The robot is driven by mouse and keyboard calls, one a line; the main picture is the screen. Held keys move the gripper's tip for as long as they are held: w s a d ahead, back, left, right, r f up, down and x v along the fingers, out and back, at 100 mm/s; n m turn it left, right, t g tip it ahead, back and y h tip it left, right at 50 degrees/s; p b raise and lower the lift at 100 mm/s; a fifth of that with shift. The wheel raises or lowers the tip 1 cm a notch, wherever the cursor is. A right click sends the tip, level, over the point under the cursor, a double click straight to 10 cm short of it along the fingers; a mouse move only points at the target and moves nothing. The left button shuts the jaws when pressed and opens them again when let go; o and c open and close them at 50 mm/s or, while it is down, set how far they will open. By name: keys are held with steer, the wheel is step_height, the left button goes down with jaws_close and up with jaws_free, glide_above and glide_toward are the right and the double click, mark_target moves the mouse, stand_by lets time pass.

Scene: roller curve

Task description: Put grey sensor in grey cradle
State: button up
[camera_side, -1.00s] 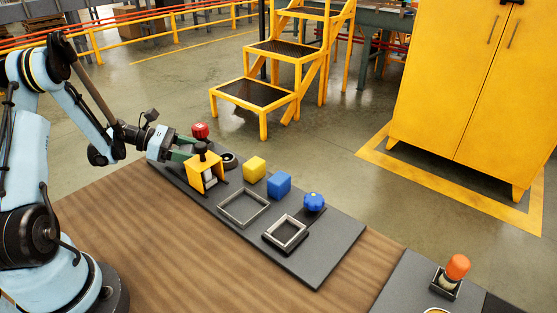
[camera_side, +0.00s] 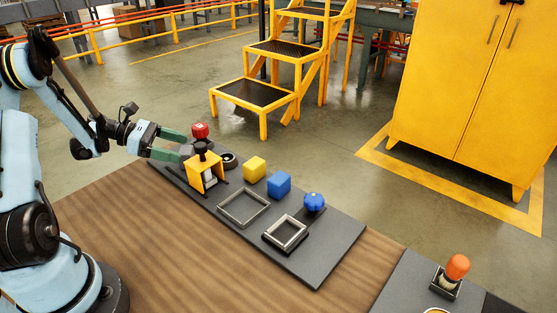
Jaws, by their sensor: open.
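My gripper (camera_side: 185,147) is open, with its two green fingers spread apart at the left end of the dark board. The fingertips are just left of a yellow bracket (camera_side: 192,172) with a black knob (camera_side: 201,146) on top, and nothing shows between them. A small pale grey piece (camera_side: 209,176) sits inside the bracket's opening; I cannot tell whether it is the grey sensor. Two grey square frames lie on the board, a larger one (camera_side: 230,217) and a smaller one (camera_side: 271,238) on a dark base. I cannot tell which thing is the grey cradle.
A yellow cube (camera_side: 255,168), a blue cube (camera_side: 279,183) and a blue knob (camera_side: 314,201) line the back edge. The board's right end (camera_side: 335,250) is clear. An orange-topped item (camera_side: 457,267) stands far right.

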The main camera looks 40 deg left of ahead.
mark_target(185, 150)
steer(key=shift+v, duration=1.3)
steer(key=shift+f, duration=0.2)
steer(key=shift+x, duration=3.8)
steer(key=c, duration=1.1)
steer(key=shift+r, duration=0.1)
steer(key=shift+c, duration=0.2)
